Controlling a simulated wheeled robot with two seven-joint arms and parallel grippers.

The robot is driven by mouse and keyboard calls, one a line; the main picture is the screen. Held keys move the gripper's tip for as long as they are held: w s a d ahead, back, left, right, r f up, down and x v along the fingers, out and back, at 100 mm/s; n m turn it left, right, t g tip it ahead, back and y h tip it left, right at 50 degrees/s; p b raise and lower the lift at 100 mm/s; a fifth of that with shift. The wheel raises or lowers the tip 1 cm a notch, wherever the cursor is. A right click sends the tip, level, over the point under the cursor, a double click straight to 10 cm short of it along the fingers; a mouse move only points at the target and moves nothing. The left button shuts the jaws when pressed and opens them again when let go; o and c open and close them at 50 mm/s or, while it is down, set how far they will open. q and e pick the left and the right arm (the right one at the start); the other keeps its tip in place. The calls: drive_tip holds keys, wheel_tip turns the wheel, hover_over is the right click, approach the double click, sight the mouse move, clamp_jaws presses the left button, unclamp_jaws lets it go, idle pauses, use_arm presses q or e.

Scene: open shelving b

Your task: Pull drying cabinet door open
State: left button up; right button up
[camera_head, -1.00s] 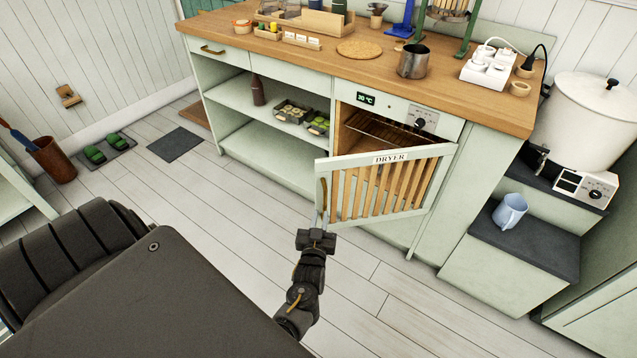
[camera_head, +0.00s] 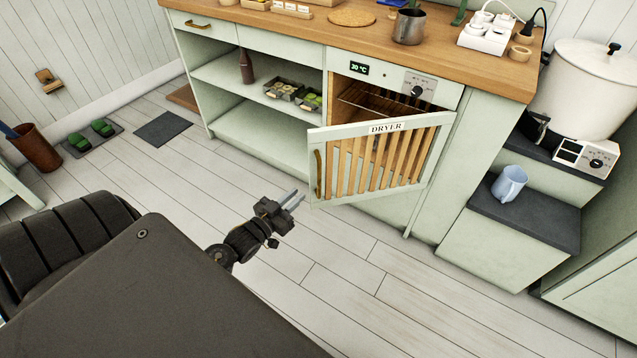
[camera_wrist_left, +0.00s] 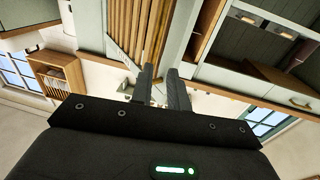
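The drying cabinet door (camera_head: 377,128), slatted and labelled DRYER, stands ajar, swung out on its right side. The dark cabinet inside with a wire rack (camera_head: 385,103) shows above it. The door's curved brass handle (camera_head: 318,173) is on its left edge. My left gripper (camera_head: 295,197) is to the left of and below the handle, apart from it, with its two fingers spread and nothing between them. In the left wrist view the fingers (camera_wrist_left: 163,85) are apart, with the door slats (camera_wrist_left: 140,30) beyond them. My right gripper is not in view.
Open shelves (camera_head: 262,105) with a brown bottle (camera_head: 246,68) and boxes lie left of the dryer. A dark step (camera_head: 530,222) with a blue mug (camera_head: 509,184) stands to the right. The plank floor (camera_head: 335,270) before the door is clear.

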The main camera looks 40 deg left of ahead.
sight(318, 180)
use_arm(q)
drive_tip(key=shift+m+h, duration=0.3)
drive_tip(key=shift+h, duration=0.2)
drive_tip(key=w, duration=0.3)
drive_tip(key=w+d, duration=0.1)
drive_tip(key=w, duration=0.5)
drive_tip(key=shift+w+d+b, duration=0.1)
drive_tip(key=shift+d+b, duration=0.05)
drive_tip(key=shift+b, duration=0.2)
drive_tip(key=shift+w, duration=0.55)
clamp_jaws()
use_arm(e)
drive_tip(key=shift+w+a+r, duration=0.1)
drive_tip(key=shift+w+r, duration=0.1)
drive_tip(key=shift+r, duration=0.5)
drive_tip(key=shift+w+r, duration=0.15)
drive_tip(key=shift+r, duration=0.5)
